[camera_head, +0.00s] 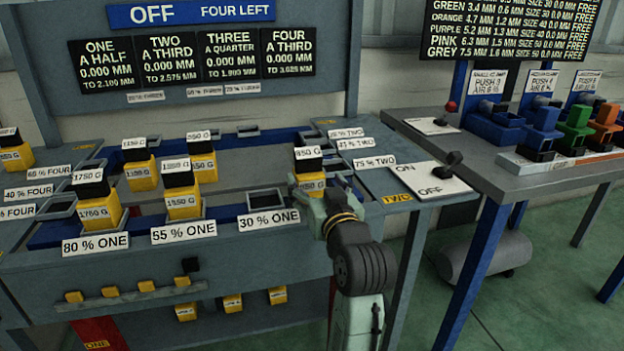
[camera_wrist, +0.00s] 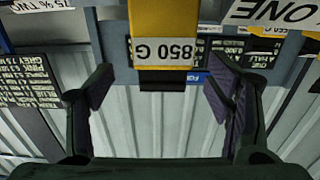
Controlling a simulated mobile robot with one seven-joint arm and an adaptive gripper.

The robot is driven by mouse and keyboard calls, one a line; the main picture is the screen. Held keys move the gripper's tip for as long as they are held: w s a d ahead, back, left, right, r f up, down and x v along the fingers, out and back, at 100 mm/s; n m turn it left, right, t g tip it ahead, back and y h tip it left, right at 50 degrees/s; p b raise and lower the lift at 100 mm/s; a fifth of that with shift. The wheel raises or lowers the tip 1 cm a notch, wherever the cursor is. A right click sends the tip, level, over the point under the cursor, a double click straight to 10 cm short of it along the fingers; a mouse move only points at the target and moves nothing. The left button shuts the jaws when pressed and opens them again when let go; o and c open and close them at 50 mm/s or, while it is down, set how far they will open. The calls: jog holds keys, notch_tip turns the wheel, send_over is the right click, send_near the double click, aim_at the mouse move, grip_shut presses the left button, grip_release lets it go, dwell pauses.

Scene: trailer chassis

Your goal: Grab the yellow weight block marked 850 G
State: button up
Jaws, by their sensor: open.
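The yellow weight block marked 850 G (camera_head: 309,167) has a black top and stands at the right end of the bench's weight area. In the wrist view the block (camera_wrist: 165,20) appears upside down, with its white 850 G label facing the camera. My gripper (camera_head: 322,195) is close in front of the block in the head view and hides part of its lower body. In the wrist view my open gripper (camera_wrist: 161,90) has one finger on each side of the block's line, with clear gaps. No contact shows.
Other yellow weights stand to the left, including a 1750 G block (camera_head: 97,207) and a 1350 G block (camera_head: 138,168). An empty socket (camera_head: 262,202) sits behind the 30 % ONE label (camera_head: 269,219). An ON/OFF switch panel (camera_head: 420,180) is at right.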

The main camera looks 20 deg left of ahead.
aim_at(309, 172)
jog(key=x, duration=0.2)
jog(key=p+x, duration=0.1)
jog(key=x, duration=0.2)
jog(key=shift+s+a+r, duration=0.15)
jog(key=shift+r, duration=0.1)
jog(key=shift+w+a, duration=0.2)
jog(key=shift+w, duration=0.1)
grip_shut()
dwell(0.8)
